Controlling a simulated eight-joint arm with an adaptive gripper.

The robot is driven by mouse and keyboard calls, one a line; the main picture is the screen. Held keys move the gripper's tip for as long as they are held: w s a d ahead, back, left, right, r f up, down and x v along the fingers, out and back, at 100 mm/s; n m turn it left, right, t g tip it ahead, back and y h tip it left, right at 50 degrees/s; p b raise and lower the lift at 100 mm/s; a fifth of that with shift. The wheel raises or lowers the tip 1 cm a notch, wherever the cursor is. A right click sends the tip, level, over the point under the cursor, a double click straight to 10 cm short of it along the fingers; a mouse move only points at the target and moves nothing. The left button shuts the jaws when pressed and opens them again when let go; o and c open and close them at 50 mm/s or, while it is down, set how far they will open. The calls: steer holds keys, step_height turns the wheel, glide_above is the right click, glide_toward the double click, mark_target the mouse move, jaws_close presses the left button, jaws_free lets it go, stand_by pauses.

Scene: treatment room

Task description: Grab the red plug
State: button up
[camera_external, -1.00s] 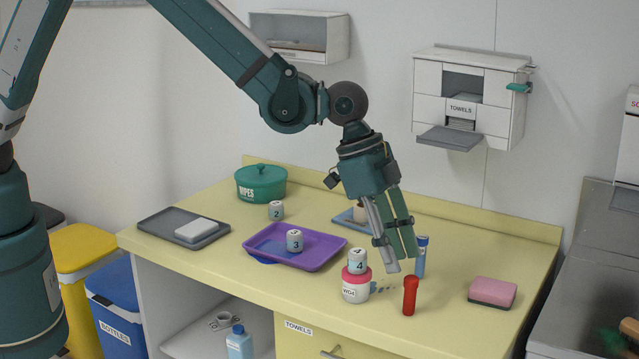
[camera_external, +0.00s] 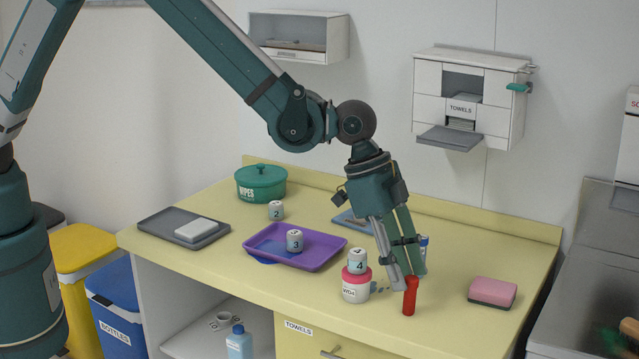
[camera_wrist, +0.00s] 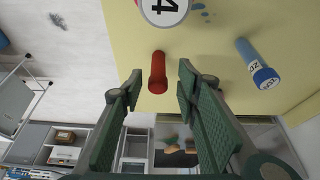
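The red plug (camera_external: 410,297) stands upright near the front edge of the yellow counter (camera_external: 450,262). My gripper (camera_external: 408,282) is just above it and seems to overlap its top in the external view. In the wrist view the red plug (camera_wrist: 158,74) lies beyond the fingertips, in line with the gap between them. My gripper (camera_wrist: 158,78) is open there, with nothing between its green fingers.
A pink-lidded jar (camera_external: 355,285) with a block marked 4 (camera_external: 357,261) on it stands close left of the plug. A blue tube (camera_wrist: 256,62) is to its right in the wrist view. A pink sponge (camera_external: 492,292) lies further right. A purple tray (camera_external: 318,262) is left.

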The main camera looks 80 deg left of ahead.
mark_target(406, 290)
steer(key=shift+f, duration=0.25)
steer(key=shift+x, duration=2.5)
steer(key=shift+d, duration=0.1)
steer(key=c, duration=0.6)
steer(key=shift+c, duration=0.2)
